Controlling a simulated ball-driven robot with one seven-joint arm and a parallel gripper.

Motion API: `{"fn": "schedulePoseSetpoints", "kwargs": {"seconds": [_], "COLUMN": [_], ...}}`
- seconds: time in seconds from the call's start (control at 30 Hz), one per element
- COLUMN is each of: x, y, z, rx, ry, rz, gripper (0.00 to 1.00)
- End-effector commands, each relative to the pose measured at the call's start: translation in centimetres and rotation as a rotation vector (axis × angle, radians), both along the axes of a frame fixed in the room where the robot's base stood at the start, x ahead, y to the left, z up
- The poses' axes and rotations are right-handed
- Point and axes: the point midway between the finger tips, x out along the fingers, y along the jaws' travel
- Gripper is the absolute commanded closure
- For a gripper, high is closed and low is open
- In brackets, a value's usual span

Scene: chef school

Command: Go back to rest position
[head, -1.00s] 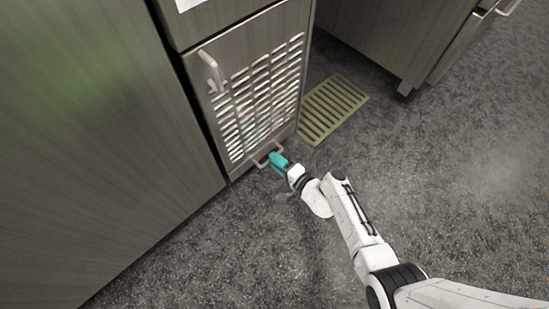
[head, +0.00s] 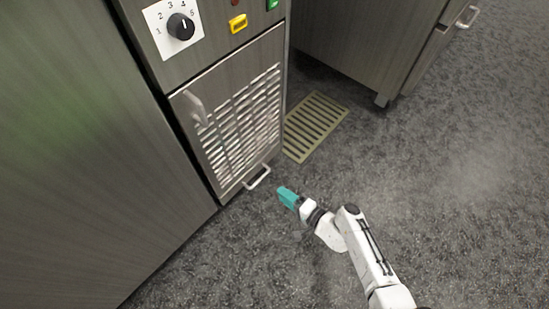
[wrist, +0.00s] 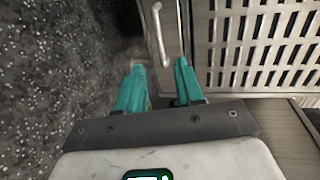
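My gripper (head: 287,197) has teal fingers and is at the end of my white arm, low over the floor in the head view. It is to the right of the lower handle (head: 258,178) of the cabinet, with a gap between them. In the wrist view the two fingers (wrist: 160,85) stand apart with nothing between them. A metal handle (wrist: 158,36) shows beyond the fingertips there, not touched by them.
The steel cabinet has a slatted front panel (head: 236,128), an upper handle (head: 196,108) and a black numbered dial (head: 180,27). A yellow floor grate (head: 315,124) lies beside it. Another cabinet (head: 358,45) stands behind. Speckled floor (head: 455,160) is clear on the right.

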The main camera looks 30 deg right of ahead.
Motion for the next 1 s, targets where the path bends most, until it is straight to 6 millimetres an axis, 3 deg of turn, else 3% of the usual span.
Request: {"fn": "schedulePoseSetpoints", "kwargs": {"seconds": [0.27, 0.47, 0.6, 0.73, 0.87, 1.0], "x": [0.0, -1.7, -4.7, -8.1, -11.4, -14.6], "y": [0.1, 3.3, 6.0, 6.6, 5.4, 2.6], "z": [0.1, 2.2, 3.7, 4.9, 6.4, 9.0], "rx": [-0.003, -0.13, -0.299, -0.469, -0.651, -0.847], "ry": [-0.001, -0.026, -0.002, 0.075, 0.199, 0.372], "rz": [0.007, 0.251, 0.528, 0.75, 0.919, 1.021], "gripper": [0.63, 0.63, 0.63, 0.63, 0.63, 0.63]}}
